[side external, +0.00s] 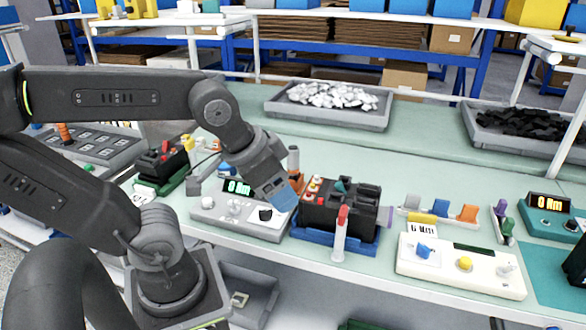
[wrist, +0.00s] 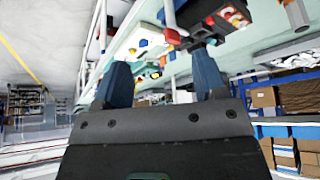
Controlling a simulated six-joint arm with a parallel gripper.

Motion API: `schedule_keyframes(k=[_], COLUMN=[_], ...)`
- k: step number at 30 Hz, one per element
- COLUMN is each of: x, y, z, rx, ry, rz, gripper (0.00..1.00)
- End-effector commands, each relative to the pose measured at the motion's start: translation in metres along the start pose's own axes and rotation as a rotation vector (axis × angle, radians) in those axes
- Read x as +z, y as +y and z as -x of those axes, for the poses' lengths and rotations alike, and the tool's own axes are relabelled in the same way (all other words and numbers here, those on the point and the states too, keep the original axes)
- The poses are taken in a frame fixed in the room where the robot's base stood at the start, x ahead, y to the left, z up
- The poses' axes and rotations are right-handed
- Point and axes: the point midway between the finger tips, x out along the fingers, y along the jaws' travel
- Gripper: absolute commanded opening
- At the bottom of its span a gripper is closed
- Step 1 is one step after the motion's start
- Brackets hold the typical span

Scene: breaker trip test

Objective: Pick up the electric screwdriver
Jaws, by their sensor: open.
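An upright orange and grey tool (side external: 295,168), which looks like the electric screwdriver, stands just behind my gripper in the side view. Its lower part is hidden by the gripper. My gripper (side external: 284,196) has blue fingers and points down to the right, above the gap between the grey meter box and the black breaker block. In the wrist view the two blue fingers of my gripper (wrist: 162,78) are spread apart with nothing held between them. I cannot pick out the screwdriver surely in the wrist view.
A grey box with a green display (side external: 240,212) and a black breaker block (side external: 342,208) on a blue base flank the gripper. A red-tipped white post (side external: 340,232) stands in front. A cream control box (side external: 460,264) is to the right. Parts trays (side external: 328,112) stand behind.

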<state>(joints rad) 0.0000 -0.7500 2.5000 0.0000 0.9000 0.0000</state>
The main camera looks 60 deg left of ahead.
Motion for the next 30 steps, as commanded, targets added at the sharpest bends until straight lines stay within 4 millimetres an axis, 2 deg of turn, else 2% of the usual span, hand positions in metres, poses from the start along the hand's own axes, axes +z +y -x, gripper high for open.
schedule_keyframes(k=[5,8,11,17,21,24,27,30], x=[-0.003,-0.016,-0.041,-0.102,-0.133,-0.145,-0.150,-0.151], y=[-0.002,-0.010,-0.029,-0.098,-0.158,-0.199,-0.233,-0.255], z=[0.000,-0.002,-0.006,-0.031,-0.057,-0.076,-0.091,-0.102], rx=[-0.005,-0.034,-0.094,-0.279,-0.421,-0.517,-0.594,-0.645], ry=[-0.003,-0.021,-0.054,-0.111,-0.121,-0.115,-0.102,-0.089], rz=[0.013,0.083,0.236,0.657,0.953,1.137,1.278,1.369], gripper=[0.65,0.65,0.65,0.65,0.65,0.65,0.65,0.65])
